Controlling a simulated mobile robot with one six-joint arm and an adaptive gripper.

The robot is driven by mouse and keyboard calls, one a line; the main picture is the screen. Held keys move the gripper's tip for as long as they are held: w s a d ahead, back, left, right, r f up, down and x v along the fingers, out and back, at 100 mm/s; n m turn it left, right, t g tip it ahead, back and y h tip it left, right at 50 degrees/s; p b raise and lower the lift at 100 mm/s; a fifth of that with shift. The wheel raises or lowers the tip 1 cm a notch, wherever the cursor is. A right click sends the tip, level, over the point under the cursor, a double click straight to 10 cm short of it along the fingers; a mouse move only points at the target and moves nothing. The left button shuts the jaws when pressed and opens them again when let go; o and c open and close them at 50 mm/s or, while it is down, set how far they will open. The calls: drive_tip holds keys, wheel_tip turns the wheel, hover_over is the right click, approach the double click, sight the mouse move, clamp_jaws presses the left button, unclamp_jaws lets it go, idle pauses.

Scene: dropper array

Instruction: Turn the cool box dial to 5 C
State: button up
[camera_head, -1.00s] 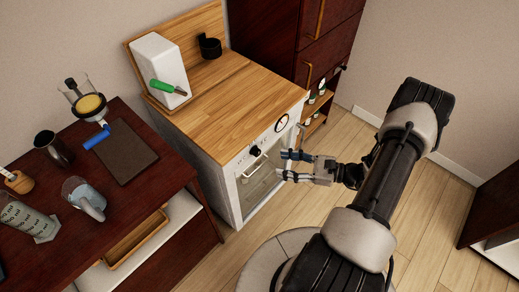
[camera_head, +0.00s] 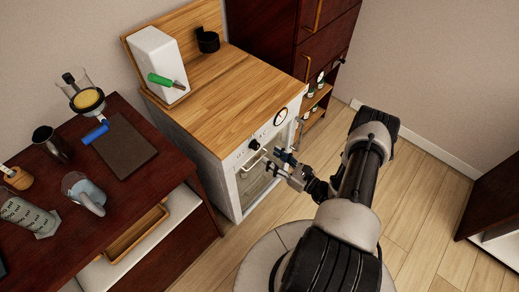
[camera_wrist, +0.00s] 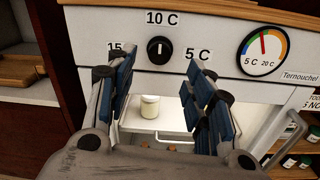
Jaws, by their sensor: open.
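The cool box (camera_head: 231,188) is a white cabinet with a wooden top and a glass front. Its black dial (camera_wrist: 158,49) sits on the front panel, with its white mark pointing up at the 10 C label (camera_wrist: 161,18). The 5 C label (camera_wrist: 198,55) is right of the dial, and a partly hidden 15 label is on its left. The dial also shows in the head view (camera_head: 254,145). My gripper (camera_head: 279,158) is open and empty in front of the cool box. In the wrist view its blue-padded fingers (camera_wrist: 159,82) stand apart, below and either side of the dial, not visibly touching it.
A round gauge (camera_wrist: 263,50) with a coloured arc is right of the dial.

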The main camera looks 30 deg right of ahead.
sight(258, 148)
drive_tip(key=b+x, duration=0.1)
drive_tip(key=x, duration=0.6)
drive_tip(key=shift+w+a, duration=0.1)
drive_tip(key=shift+c, duration=0.4)
drive_tip(key=c, duration=1)
